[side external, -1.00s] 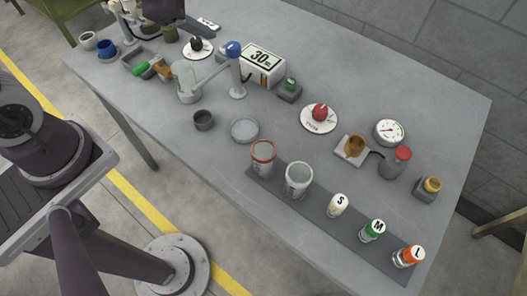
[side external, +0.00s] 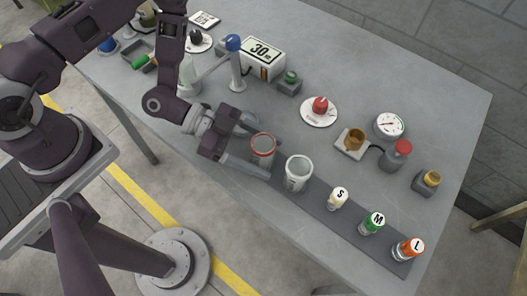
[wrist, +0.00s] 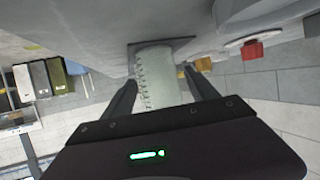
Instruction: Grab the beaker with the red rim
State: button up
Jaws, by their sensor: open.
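The beaker with the red rim (side external: 262,158) is clear and stands upright at the left end of a dark strip (side external: 320,206), in the side view. My gripper (side external: 264,153) is low over the table, coming from the left, with its two fingers apart on either side of this beaker. In the wrist view a clear beaker with graduation marks (wrist: 156,76) shows between my two open fingers (wrist: 163,92). Its red rim cannot be made out there. I cannot tell whether the fingers touch the glass.
A second beaker with a pale rim (side external: 298,174) stands close to the right. Bottles marked S (side external: 338,199), M (side external: 372,223) and L (side external: 409,249) follow along the strip. A red knob on a white disc (side external: 320,106) and a dial (side external: 390,126) lie farther back.

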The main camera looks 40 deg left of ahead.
jog(key=x, duration=0.2)
jog(key=shift+w+d+f, duration=0.1)
jog(key=shift+w+d, duration=0.05)
jog(key=shift+d, duration=0.1)
jog(key=c, duration=1.4)
